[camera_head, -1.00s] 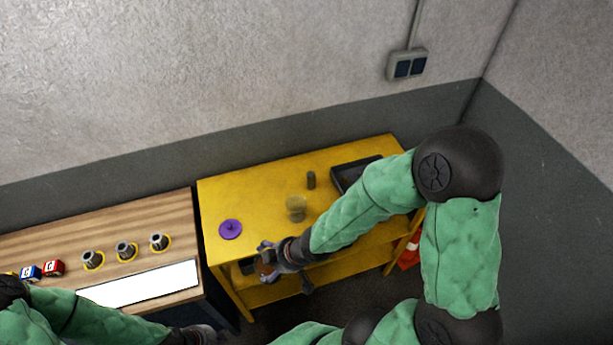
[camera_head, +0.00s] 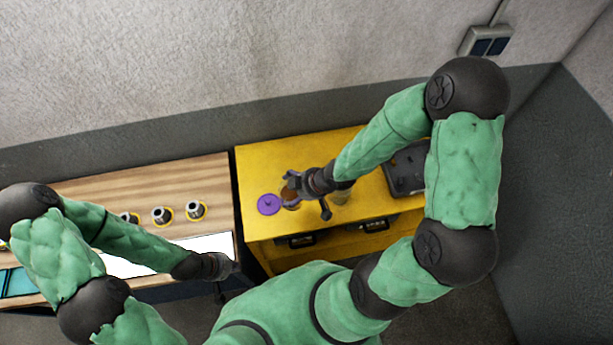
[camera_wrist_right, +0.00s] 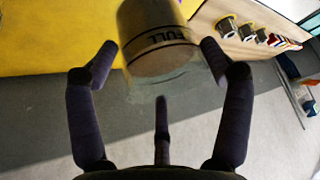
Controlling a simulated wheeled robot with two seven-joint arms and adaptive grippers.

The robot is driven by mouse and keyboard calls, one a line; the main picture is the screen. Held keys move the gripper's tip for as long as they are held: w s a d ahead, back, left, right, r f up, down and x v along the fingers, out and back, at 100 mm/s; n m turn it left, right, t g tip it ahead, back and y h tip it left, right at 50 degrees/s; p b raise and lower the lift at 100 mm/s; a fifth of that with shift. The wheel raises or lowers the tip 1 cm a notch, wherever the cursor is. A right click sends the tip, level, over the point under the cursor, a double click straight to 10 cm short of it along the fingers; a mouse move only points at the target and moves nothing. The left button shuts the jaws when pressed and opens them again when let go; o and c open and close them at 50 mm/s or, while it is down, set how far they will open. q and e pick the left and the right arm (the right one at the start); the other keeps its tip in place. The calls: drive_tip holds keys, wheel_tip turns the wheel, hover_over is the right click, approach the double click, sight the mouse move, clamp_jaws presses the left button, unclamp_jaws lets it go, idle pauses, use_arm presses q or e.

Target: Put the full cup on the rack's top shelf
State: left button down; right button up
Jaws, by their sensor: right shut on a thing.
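The full cup (camera_wrist_right: 160,45) is clear with brown contents and a dark band reading FULL. In the right wrist view it sits between the fingers of my right gripper (camera_wrist_right: 158,70), which is shut on it. In the head view, the cup (camera_head: 289,196) is partly hidden by my right gripper (camera_head: 292,190), over the front part of the yellow rack's top shelf (camera_head: 262,163), just right of a flat purple disc (camera_head: 269,204). I cannot tell whether the cup touches the shelf. My left gripper (camera_head: 222,268) is at the workbench's front right corner; its fingers are unclear.
A dark tray (camera_head: 406,170) lies at the shelf's right. The wooden workbench (camera_head: 150,190) on the left holds several metal parts in yellow rings. The shelf's back left is clear.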

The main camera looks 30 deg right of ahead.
drive_tip(key=shift+w+d+f+p, duration=0.25)
drive_tip(key=shift+w+d+f, duration=0.85)
drive_tip(key=shift+f, duration=0.7)
drive_tip(key=shift+w+d+f+p, duration=0.3)
drive_tip(key=shift+w+d+f, duration=0.7)
drive_tip(key=shift+f, duration=0.8)
drive_tip(key=shift+w+d+f+p, duration=0.25)
drive_tip(key=shift+w+d+f, duration=0.6)
drive_tip(key=shift+w+f, duration=0.7)
drive_tip(key=shift+s+f, duration=0.25)
drive_tip(key=o, duration=1.1)
drive_tip(key=shift+c, duration=0.2)
